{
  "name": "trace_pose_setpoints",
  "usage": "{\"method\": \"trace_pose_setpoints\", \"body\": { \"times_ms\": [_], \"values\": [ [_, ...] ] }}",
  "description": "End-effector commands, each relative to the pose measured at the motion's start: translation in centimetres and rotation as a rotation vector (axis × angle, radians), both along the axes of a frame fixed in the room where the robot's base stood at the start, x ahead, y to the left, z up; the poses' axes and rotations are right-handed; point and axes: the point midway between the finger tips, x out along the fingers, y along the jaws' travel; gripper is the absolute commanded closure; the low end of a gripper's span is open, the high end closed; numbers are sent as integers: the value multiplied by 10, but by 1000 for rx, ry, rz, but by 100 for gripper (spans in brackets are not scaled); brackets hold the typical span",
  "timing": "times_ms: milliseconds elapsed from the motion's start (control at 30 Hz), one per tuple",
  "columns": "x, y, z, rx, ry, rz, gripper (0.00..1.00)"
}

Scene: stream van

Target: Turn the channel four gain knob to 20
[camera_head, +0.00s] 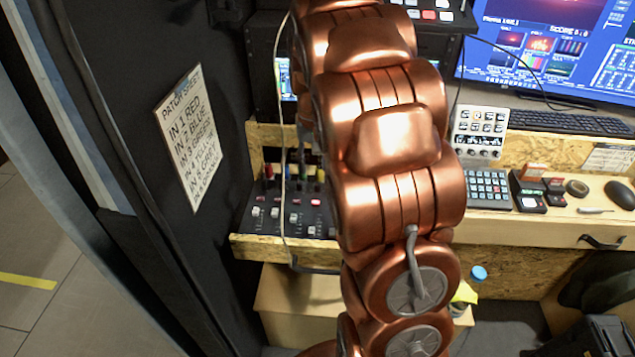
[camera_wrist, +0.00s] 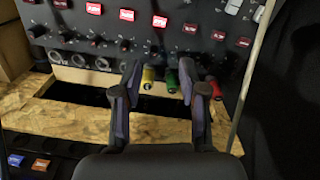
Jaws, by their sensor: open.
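The black mixer panel (camera_head: 292,212) is at the left of the desk in the head view, with red lit buttons and pale faders. It also shows at the top of the wrist view (camera_wrist: 150,45), with small dark knobs (camera_wrist: 122,46) in a row. I cannot tell which knob is the channel four gain knob. My gripper (camera_wrist: 159,78) is open, its two fingers apart near the panel's edge. A yellow plug (camera_wrist: 147,78) and a green plug (camera_wrist: 186,76) show at the fingertips. A red plug (camera_wrist: 213,88) is right of them. My arm hides part of the mixer in the head view.
A patch sheet (camera_head: 190,135) hangs on the dark wall at left. A thin pale cable (camera_wrist: 250,80) runs at the right of the wrist view. Chipboard (camera_wrist: 60,115) lies below the panel. A keypad (camera_head: 488,189) and keyboard (camera_head: 570,124) are right of my arm.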

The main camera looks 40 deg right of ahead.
Motion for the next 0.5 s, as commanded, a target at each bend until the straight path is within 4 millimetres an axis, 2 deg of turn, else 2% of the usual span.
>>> {"method": "trace_pose_setpoints", "body": {
  "times_ms": [100, 200, 367, 500],
  "values": [
    [11, -15, -7, -2, -7, -19, 58],
    [15, -20, -10, -2, -10, -26, 58],
    [16, -22, -16, -3, -12, -27, 58],
    [15, -21, -29, -2, -9, -26, 58]
  ]
}}
